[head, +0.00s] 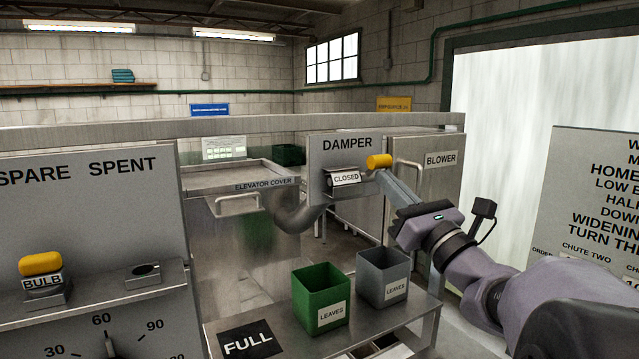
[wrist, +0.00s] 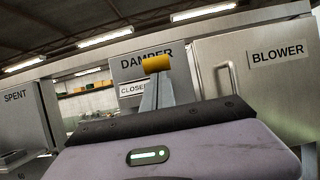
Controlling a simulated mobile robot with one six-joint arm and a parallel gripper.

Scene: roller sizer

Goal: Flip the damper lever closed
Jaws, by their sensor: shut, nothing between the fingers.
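The damper panel (head: 344,148) is a grey plate lettered DAMPER, at the middle of the head view. Its lever has a yellow knob (head: 379,161), which stands to the right of a small CLOSED label (head: 346,178). My gripper (head: 383,176) is shut and empty, with its fingertips at or very near the knob; I cannot tell if they touch. In the wrist view the knob (wrist: 156,64) sits just above my fingertips (wrist: 157,80). The CLOSED label (wrist: 132,89) is partly hidden there by the fingers. The lever's shaft is mostly hidden.
The BLOWER door (head: 425,185) with its handle is just right of the damper panel. Green (head: 321,299) and grey (head: 383,276) LEAVES bins stand on a bench below. The elevator cover (head: 240,178) lies to the left. A large text board (head: 590,200) stands at right.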

